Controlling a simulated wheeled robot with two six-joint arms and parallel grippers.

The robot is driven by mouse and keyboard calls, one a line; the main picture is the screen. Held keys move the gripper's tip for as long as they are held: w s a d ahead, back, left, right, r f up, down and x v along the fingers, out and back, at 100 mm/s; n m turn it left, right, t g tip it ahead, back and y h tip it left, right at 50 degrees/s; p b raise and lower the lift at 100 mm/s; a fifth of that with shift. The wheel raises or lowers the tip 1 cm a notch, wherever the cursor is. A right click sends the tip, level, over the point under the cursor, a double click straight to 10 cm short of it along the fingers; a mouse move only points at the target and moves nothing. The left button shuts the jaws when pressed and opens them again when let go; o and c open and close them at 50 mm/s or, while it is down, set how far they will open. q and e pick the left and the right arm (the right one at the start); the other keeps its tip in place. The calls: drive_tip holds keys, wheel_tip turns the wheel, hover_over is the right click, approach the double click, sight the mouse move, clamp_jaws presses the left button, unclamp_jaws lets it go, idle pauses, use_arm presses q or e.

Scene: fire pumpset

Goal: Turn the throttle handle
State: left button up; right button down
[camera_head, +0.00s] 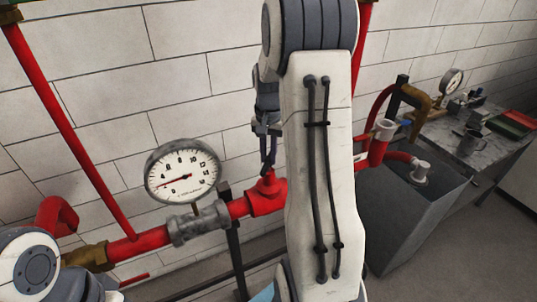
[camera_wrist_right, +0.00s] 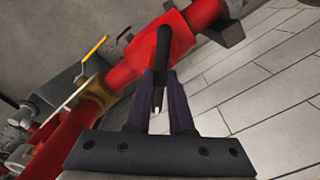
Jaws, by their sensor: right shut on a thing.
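The throttle handle (camera_wrist_right: 163,42) is a short black lever on a red valve body (camera_wrist_right: 172,40) in the right wrist view. The same red valve body (camera_head: 266,197) sits on the red pipe in the head view, just below my right gripper (camera_head: 268,165). My right gripper also shows in the wrist view (camera_wrist_right: 158,80), with its two dark fingers closed in on the lower end of the handle. In the head view the handle is mostly hidden by the fingers. My left gripper is not seen; only part of my left arm shows at the lower left.
A round pressure gauge (camera_head: 183,172) stands on the pipe left of the valve. A red riser pipe (camera_head: 70,130) runs up the tiled wall. A grey tank (camera_head: 405,215) and a bench (camera_head: 470,145) stand at the right. My right arm hides the middle.

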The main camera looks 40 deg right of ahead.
sight(268, 158)
drive_tip(key=n, duration=0.3)
drive_tip(key=shift+r, duration=0.1)
drive_tip(key=n, duration=0.4)
drive_tip(key=shift+p, duration=0.3)
drive_tip(key=n, duration=0.6)
drive_tip(key=shift+n, duration=0.3)
drive_tip(key=c, duration=0.8)
unclamp_jaws()
wheel_tip(268, 158, up, 10)
drive_tip(key=b, duration=0.2)
drive_tip(key=shift+r, duration=0.2)
